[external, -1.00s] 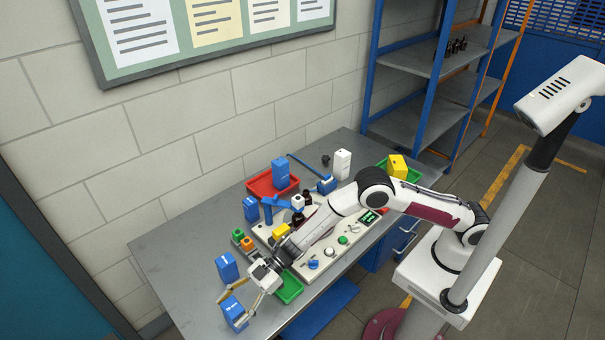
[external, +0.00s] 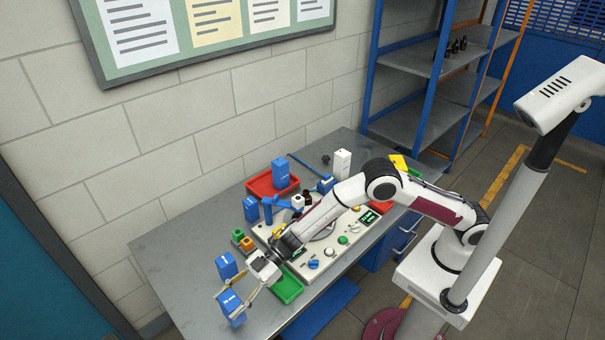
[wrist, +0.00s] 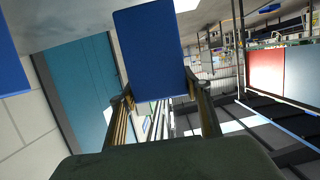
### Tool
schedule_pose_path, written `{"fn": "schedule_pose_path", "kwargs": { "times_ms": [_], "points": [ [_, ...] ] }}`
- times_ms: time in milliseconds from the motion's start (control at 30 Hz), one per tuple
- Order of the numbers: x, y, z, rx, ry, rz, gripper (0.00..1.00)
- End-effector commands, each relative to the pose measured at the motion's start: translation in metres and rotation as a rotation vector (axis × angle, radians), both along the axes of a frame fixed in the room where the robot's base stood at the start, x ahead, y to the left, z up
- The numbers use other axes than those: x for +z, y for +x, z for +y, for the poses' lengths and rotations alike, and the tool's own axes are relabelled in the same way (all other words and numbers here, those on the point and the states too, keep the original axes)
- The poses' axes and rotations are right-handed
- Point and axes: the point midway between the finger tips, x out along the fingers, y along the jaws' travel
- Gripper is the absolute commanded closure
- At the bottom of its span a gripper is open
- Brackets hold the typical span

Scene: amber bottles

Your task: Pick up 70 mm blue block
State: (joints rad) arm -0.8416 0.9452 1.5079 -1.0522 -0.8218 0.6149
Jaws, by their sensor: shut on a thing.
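The blue block (external: 231,309) with white "70 mm" lettering is at the near left of the table in the external view. My gripper (external: 236,303) is shut on it, with one finger on each side. The block appears raised a little above the table top. In the wrist view the blue block (wrist: 149,50) fills the upper middle, between the tips of both fingers, and is slightly tilted in the picture.
Another blue block (external: 227,266) stands just behind the held one; part of a blue shape (wrist: 10,70) shows at the wrist view's left edge. A green tray (external: 288,288) lies to the right. A red tray (external: 262,186) and more blocks stand further back. The table's left corner is bare.

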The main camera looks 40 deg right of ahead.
Motion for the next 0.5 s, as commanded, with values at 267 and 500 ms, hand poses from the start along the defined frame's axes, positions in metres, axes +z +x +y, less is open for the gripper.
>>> {"fn": "schedule_pose_path", "kwargs": {
  "times_ms": [267,500],
  "points": [
    [0.04,0.0,0.0,0.002,0.003,-0.003,0.82],
    [0.055,0.0,0.0,0.001,0.001,0.0,0.82]
  ]
}}
